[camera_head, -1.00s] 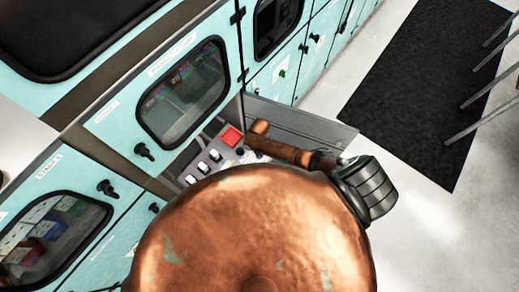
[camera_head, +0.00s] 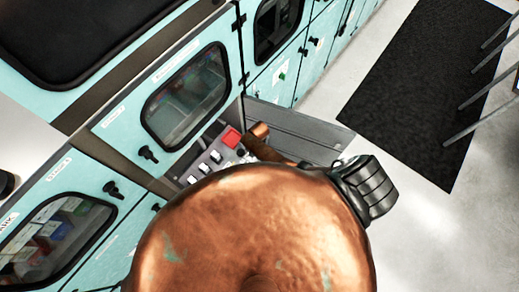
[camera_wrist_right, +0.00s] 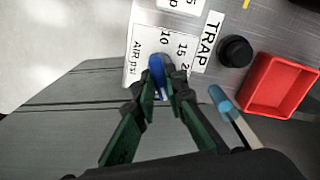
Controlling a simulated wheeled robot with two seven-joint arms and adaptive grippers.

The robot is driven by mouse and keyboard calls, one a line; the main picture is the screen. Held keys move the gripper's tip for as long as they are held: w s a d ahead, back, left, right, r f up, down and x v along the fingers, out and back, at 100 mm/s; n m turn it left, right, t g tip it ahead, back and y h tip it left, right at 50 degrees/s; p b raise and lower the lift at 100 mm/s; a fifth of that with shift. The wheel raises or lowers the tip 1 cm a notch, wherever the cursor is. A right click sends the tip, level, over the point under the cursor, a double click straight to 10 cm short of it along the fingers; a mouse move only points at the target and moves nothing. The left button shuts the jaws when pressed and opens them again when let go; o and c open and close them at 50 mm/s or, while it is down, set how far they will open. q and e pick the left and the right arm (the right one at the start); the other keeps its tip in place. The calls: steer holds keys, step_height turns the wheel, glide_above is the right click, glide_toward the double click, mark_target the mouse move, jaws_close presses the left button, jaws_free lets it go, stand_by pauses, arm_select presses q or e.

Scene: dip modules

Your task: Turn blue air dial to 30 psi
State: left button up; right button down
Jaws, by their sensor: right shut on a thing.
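The blue air dial (camera_wrist_right: 157,70) shows in the right wrist view, on a white scale plate (camera_wrist_right: 138,45) marked "AIR psi" with 10, 15 and a partly covered number starting with 2. My right gripper (camera_wrist_right: 164,88) has its two dark fingers on either side of the dial and is shut on it. The fingers cover part of the scale, and I cannot read the dial's exact setting. In the head view my copper-coloured arm hides the dial and the fingertips. My left gripper is not in view.
On the grey panel are a black knob (camera_wrist_right: 235,51) beside the "TRAP" label, a red square part (camera_wrist_right: 281,85) and a blue-tipped lever (camera_wrist_right: 220,98) close to the right finger. Teal cabinets (camera_head: 110,190) stand left; a black mat (camera_head: 425,90) lies on open floor.

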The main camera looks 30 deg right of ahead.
steer(key=m, duration=0.5)
steer(key=shift+w+r, duration=0.1)
steer(key=shift+w, duration=0.05)
steer(key=shift+d+m, duration=0.1)
steer(key=shift+m, duration=0.3)
steer(key=c, duration=2)
jaws_free()
steer(key=shift+o, duration=0.2)
step_height(320, 180, up, 12)
